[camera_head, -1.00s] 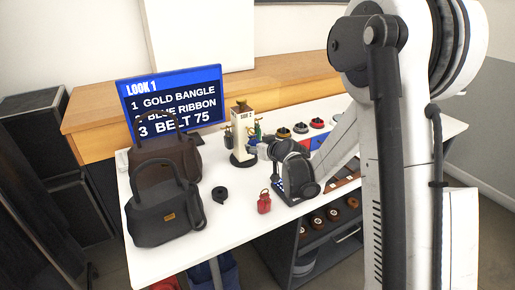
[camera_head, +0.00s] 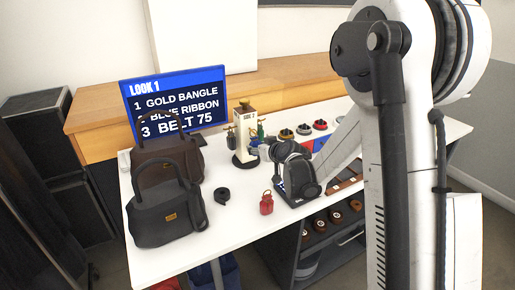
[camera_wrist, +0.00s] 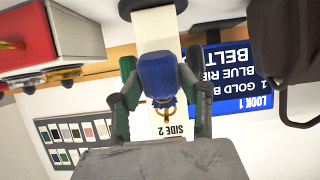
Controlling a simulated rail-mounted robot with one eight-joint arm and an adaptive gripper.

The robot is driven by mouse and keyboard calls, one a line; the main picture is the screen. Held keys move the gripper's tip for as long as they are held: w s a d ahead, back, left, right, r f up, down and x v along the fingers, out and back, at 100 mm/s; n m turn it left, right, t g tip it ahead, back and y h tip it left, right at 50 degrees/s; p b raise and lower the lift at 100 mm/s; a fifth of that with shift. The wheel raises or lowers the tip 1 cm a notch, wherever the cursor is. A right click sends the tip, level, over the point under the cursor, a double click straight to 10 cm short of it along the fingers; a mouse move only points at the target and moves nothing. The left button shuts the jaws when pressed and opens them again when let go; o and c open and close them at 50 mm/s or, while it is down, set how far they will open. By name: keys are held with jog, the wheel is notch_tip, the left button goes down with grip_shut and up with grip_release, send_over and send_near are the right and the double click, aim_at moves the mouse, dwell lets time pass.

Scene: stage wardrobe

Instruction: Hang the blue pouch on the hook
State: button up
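The blue pouch (camera_wrist: 160,75) shows upside down in the wrist view, with a gold neck and ring. It sits between the two fingertips of my gripper (camera_wrist: 160,88), which appear closed against its sides. Behind it is the white stand (camera_wrist: 165,22) marked SIDE 2, also in the head view (camera_head: 242,138), with gold hooks. The ring overlaps the stand's face; I cannot tell whether it touches a hook. My gripper is mostly hidden by my wrist in the head view.
Two dark handbags (camera_head: 168,215) stand at left. A screen (camera_head: 175,102) is behind.

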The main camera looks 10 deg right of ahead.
jog(key=o, duration=0.5)
jog(key=s+a+r+g, duration=0.1)
jog(key=s+r, duration=0.3)
jog(key=s, duration=0.4)
jog(key=s+r+g+p, duration=0.1)
jog(key=s+r, duration=0.3)
jog(key=s, duration=0.4)
jog(key=s+a+r+g, duration=0.1)
jog(key=s+r, duration=0.3)
jog(key=s, duration=0.4)
jog(key=s+d+m+g+h+p, duration=0.2)
jog(key=s+m+h, duration=0.1)
jog(key=s, duration=1.5)
jog(key=shift+s+r+g, duration=0.35)
jog(key=shift+s+g, duration=0.05)
